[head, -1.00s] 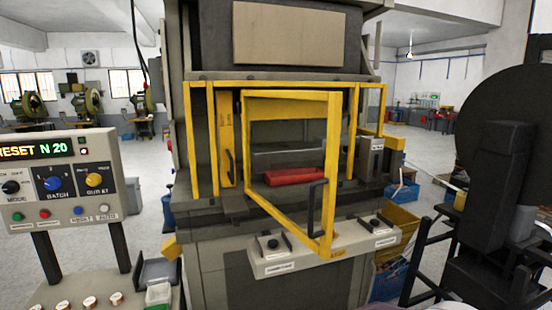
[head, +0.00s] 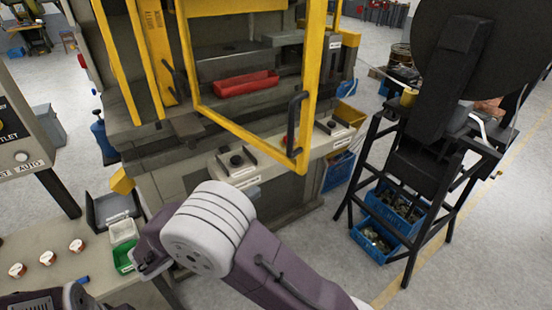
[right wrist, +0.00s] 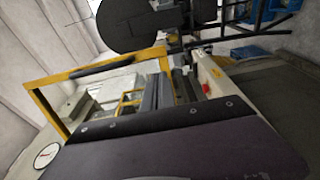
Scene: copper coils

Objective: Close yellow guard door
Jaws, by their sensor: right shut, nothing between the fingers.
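The yellow guard door (head: 312,85) stands open on the press, its right edge swung out towards me. Its black handle (head: 295,118) is on that right bar. My right arm crosses the lower middle of the head view, in front of and below the door. My right gripper (head: 150,262) is shut and empty at the lower left, apart from the door; its fingertips are hard to make out. In the right wrist view a yellow frame (right wrist: 95,70) shows, probably the door; no fingers show there. My left gripper is not in view.
A control panel (head: 25,135) stands at the left, above a table (head: 60,240) with small parts. A black reel stand (head: 440,110) with blue bins (head: 395,212) is at the right.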

